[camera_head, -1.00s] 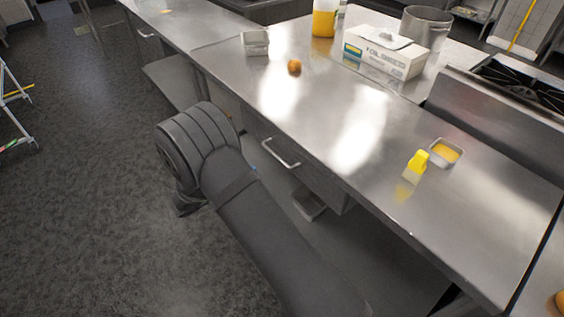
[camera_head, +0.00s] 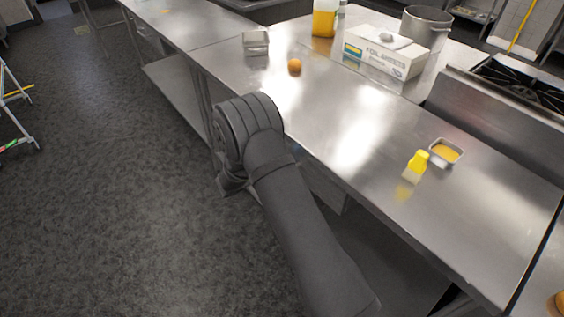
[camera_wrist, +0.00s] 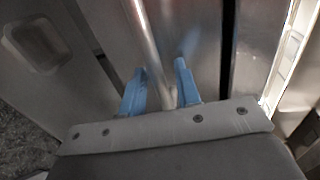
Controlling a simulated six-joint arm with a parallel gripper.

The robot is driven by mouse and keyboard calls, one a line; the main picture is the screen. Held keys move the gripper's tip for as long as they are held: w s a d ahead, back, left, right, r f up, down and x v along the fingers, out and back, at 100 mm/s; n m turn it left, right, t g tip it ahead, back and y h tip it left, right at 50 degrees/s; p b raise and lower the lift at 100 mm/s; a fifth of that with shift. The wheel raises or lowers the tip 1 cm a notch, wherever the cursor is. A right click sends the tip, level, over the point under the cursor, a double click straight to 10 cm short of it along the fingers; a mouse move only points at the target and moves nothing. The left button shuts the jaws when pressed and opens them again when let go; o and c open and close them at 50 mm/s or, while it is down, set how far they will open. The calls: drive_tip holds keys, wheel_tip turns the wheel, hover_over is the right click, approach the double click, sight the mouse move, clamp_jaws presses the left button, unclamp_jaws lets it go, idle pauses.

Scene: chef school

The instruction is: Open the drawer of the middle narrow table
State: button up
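The steel table (camera_head: 385,180) runs diagonally through the head view. Its drawer front (camera_head: 328,188) shows only in part, below the tabletop edge; my arm hides the rest and the handle there. In the wrist view, the drawer's bar handle (camera_wrist: 148,45) runs down between the two blue fingers of my gripper (camera_wrist: 160,88). The fingers are apart, one on each side of the bar, with a gap visible. Whether either finger touches it I cannot tell. The drawer front (camera_wrist: 190,30) lies behind the bar. In the head view, my arm hides the gripper.
A metal pan (camera_wrist: 38,42) shows left in the wrist view.

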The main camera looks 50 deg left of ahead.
clamp_jaws()
drive_tip(key=f+v, duration=0.3)
drive_tip(key=v, duration=1)
drive_tip(key=s+f+v, duration=0.1)
drive_tip(key=f+v, duration=0.1)
drive_tip(key=v, duration=1.2)
drive_tip(key=shift+s+f, duration=0.3)
drive_tip(key=shift+s, duration=0.05)
unclamp_jaws()
